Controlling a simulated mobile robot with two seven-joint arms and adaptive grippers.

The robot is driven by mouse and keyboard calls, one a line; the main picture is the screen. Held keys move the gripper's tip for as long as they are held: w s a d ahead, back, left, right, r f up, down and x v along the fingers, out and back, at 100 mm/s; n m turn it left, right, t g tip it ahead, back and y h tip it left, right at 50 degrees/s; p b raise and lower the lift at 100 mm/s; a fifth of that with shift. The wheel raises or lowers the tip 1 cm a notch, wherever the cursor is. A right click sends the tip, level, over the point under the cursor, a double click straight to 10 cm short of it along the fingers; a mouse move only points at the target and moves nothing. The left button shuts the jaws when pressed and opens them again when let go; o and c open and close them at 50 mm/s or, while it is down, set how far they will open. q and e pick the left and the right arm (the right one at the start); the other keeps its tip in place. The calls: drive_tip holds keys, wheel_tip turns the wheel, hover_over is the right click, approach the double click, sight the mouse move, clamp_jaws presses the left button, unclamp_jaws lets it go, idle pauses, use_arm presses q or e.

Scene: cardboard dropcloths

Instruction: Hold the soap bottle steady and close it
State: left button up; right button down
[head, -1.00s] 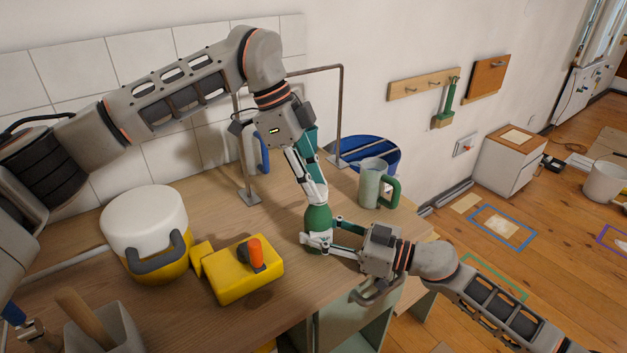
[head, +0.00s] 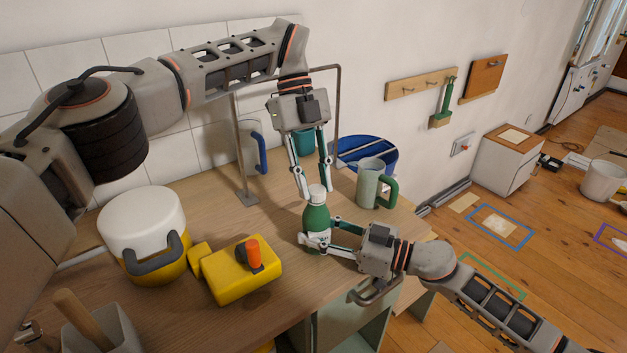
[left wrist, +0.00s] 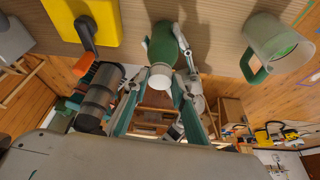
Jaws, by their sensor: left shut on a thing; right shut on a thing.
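The soap bottle (head: 316,216) is green with a white cap (head: 316,191) and stands upright near the bench's right edge. The bottle also shows in the left wrist view (left wrist: 161,45), with its round white cap (left wrist: 160,78) facing the camera. My left gripper (head: 317,194) comes down from above, shut on the cap with one finger on each side. My right gripper (head: 318,236) comes in from the right, shut around the lower body of the bottle. The cap covers the bottle's neck, so I cannot tell how tightly it sits.
A grey-green mug (head: 370,183) stands close behind the bottle to the right. A blue round container (head: 380,152) and a pitcher with a blue handle (head: 249,150) are behind. A yellow box (head: 232,283) and a white-lidded yellow container (head: 142,218) stand left. Bare bench lies between.

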use_arm(q)
drive_tip(key=o, duration=0.7)
drive_tip(key=shift+c, duration=0.2)
drive_tip(key=shift+r, duration=0.15)
drive_tip(key=shift+r, duration=2.15)
drive_tip(key=shift+c, duration=0.3)
drive_tip(key=n+t, duration=0.1)
drive_tip(key=r+n+t+y, duration=0.1)
drive_tip(key=n, duration=0.1)
drive_tip(key=shift+s+r, duration=0.2)
drive_tip(key=n+t, duration=0.1)
drive_tip(key=r+n+t+y, duration=0.1)
drive_tip(key=shift+s+d+r+n, duration=0.2)
drive_tip(key=shift+d+r+n, duration=0.1)
drive_tip(key=shift+n, duration=0.1)
